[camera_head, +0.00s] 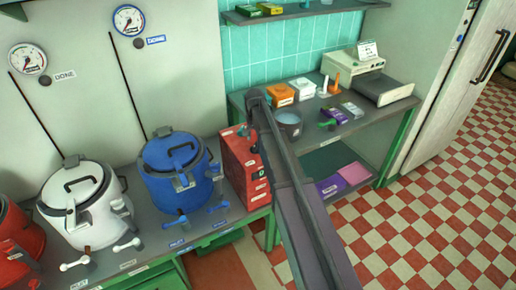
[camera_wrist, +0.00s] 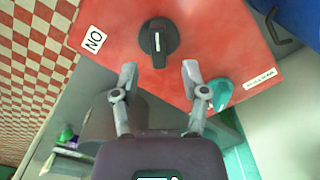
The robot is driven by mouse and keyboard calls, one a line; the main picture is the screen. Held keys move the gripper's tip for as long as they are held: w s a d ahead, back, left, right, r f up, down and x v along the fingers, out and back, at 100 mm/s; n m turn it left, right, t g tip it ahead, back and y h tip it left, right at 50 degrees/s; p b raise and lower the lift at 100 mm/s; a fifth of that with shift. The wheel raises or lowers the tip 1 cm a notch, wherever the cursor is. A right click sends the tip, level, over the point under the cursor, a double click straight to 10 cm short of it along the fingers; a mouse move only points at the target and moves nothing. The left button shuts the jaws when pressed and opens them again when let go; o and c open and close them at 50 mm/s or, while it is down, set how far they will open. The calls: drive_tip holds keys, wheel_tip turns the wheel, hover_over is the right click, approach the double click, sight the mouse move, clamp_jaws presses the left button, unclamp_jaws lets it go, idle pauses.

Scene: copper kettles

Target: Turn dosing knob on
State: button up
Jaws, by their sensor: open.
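A red box (camera_head: 240,172) stands on the bench to the right of the blue kettle, partly behind my arm in the head view. Its red face (camera_wrist: 215,40) fills the upper wrist view. A black knob (camera_wrist: 166,42) with a white mark sits on it, with an "ON" label (camera_wrist: 94,40) to its left in the picture. A teal knob (camera_wrist: 220,94) sits lower right, beside a small label too small to read. My gripper (camera_wrist: 159,72) is open and empty, its fingertips to either side of and just below the black knob in the picture. No contact is visible.
A blue kettle (camera_head: 178,185) and a white kettle (camera_head: 100,225) stand left of the box. A side table at right holds a grey pot (camera_head: 288,124), an orange box (camera_head: 280,95) and a scale (camera_head: 352,62). The checkered floor (camera_head: 440,200) is clear.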

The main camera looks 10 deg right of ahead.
sight(255, 144)
drive_tip(key=shift+f+b, duration=1.55)
drive_tip(key=shift+f, duration=0.3)
